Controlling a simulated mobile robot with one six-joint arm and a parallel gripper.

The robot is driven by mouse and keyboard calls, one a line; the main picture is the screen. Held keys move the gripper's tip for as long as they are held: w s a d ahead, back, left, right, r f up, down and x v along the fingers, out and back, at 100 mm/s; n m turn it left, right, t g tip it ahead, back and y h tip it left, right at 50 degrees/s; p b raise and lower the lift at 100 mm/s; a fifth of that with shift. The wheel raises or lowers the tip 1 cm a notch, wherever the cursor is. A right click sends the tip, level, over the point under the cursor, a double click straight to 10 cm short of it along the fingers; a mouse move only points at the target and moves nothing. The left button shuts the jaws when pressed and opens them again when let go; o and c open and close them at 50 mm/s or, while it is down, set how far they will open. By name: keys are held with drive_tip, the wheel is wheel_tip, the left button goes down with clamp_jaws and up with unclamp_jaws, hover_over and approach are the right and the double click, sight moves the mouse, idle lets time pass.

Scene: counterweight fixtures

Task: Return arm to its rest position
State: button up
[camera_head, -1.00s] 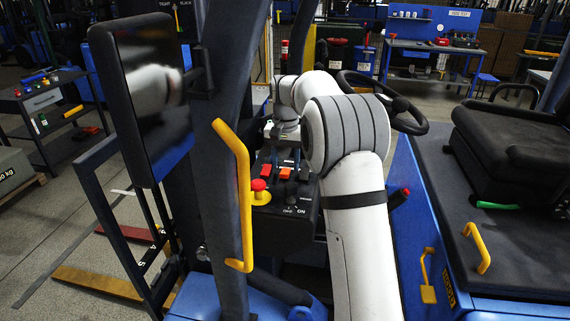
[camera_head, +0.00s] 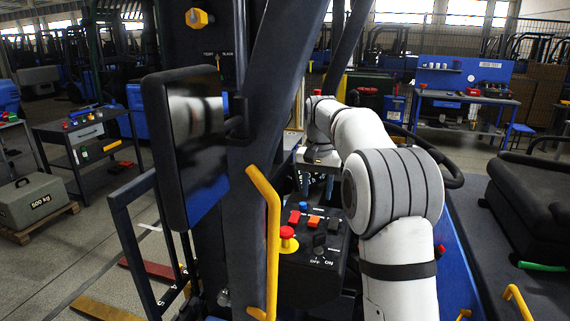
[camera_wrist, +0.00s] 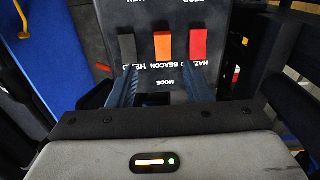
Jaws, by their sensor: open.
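My gripper (camera_head: 317,186) hangs at the end of my white arm, above the far end of a black control panel (camera_head: 305,275). Its two blue fingers are apart with nothing between them; they also show in the wrist view (camera_wrist: 161,90). The panel carries a red mushroom button on a yellow base (camera_head: 288,240), a red switch (camera_head: 293,217), an orange switch (camera_head: 314,221) and an OFF/ON knob. In the wrist view, grey, orange (camera_wrist: 163,46) and red (camera_wrist: 199,46) rockers lie just beyond the fingertips. I cannot tell whether the fingers touch the panel.
A steering wheel (camera_head: 450,165) is behind my arm, and a black seat (camera_head: 530,200) is at right. A 500 kg weight (camera_head: 35,200) sits at far left.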

drive_tip(key=s+n+t, duration=0.2)
drive_tip(key=s, duration=1.8)
drive_tip(key=s+f+n, duration=0.1)
drive_tip(key=s+f, duration=0.3)
drive_tip(key=s, duration=0.4)
drive_tip(key=s+f+n+t+b, duration=0.1)
drive_tip(key=s+f, duration=0.3)
drive_tip(key=s, duration=0.4)
